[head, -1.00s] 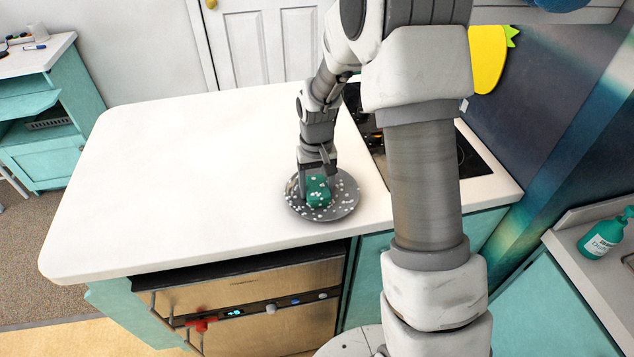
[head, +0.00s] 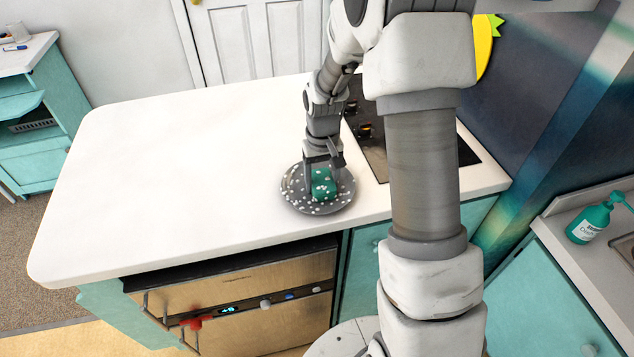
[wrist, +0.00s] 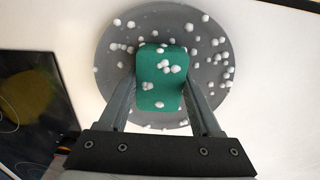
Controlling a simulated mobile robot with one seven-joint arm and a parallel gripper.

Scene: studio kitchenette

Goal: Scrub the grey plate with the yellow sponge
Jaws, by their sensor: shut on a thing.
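The grey plate (head: 296,203) lies flat on the white counter near its front edge. It is round and dotted with white blobs like suds; it also shows in the wrist view (wrist: 215,50). A green sponge-like block (head: 323,187), not yellow, rests on or just over the plate, with white blobs on it. My gripper (head: 322,178) points down and is shut on this green block. In the wrist view the two fingers press its left and right sides (wrist: 160,85). The block's underside is hidden. No yellow sponge is in view.
A black hob (head: 372,140) lies right of the plate, partly behind my arm. The white counter (head: 170,170) is clear to the left. Below its front edge is an oven (head: 260,300) with a red item on its handle. A green soap bottle (head: 592,220) stands far right.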

